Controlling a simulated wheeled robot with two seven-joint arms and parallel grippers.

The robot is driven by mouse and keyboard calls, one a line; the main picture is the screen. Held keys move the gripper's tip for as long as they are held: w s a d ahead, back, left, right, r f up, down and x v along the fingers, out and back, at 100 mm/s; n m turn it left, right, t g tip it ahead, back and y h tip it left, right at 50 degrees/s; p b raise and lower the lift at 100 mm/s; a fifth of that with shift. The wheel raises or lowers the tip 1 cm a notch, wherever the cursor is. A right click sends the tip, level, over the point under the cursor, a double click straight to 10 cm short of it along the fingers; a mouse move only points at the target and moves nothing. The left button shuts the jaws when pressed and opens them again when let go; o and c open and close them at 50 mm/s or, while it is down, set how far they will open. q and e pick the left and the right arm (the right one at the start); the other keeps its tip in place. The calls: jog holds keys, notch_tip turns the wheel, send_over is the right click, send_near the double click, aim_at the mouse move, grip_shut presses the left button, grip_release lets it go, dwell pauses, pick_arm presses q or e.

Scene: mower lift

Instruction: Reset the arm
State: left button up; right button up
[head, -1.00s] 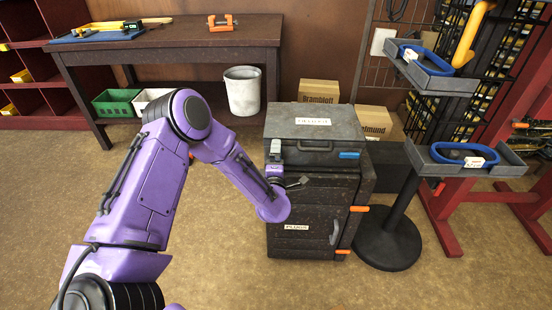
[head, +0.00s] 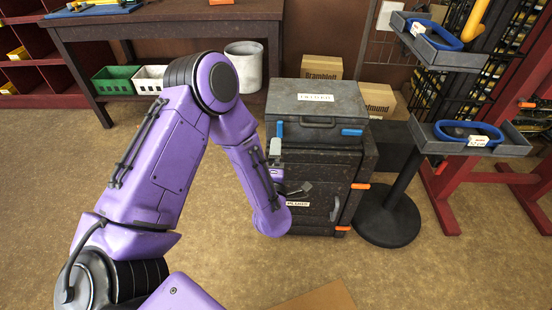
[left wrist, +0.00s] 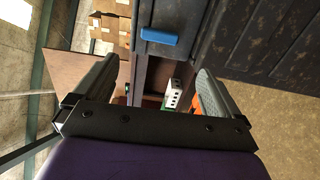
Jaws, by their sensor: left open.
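My left arm (head: 165,160) reaches in from the left, bent at a raised elbow. Its gripper (head: 288,169) is at the left front of a dark cabinet (head: 325,178), below a grey lidded case. In the left wrist view the left gripper (left wrist: 155,80) is open, with nothing between its two fingers. A blue latch (left wrist: 159,36) shows beyond the fingers, with dark panels (left wrist: 275,45) to the right. The arm covers part of the cabinet's left side. My right gripper is not in view.
The closed grey case (head: 317,101) sits on the cabinet. A black stand (head: 388,218) with trays holding blue rings is at right, by a red frame (head: 445,205). A workbench (head: 165,25), bins and a white bucket (head: 244,66) are behind. Floor in front is mostly clear.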

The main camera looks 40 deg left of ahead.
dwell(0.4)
pick_arm(q)
jog(key=s+d+f+m+g+h+p, duration=0.4)
jog(key=s+f+m+g+h+p, duration=0.25)
jog(key=s+f+m, duration=0.65)
jog(key=s+a+m+g+p, duration=0.2)
jog(key=s+m+g+p, duration=0.1)
jog(key=s, duration=1.3)
jog(key=shift+a+r+m+g+p, duration=0.35)
jog(key=shift+m+g, duration=0.45)
jog(key=shift+g, duration=0.45)
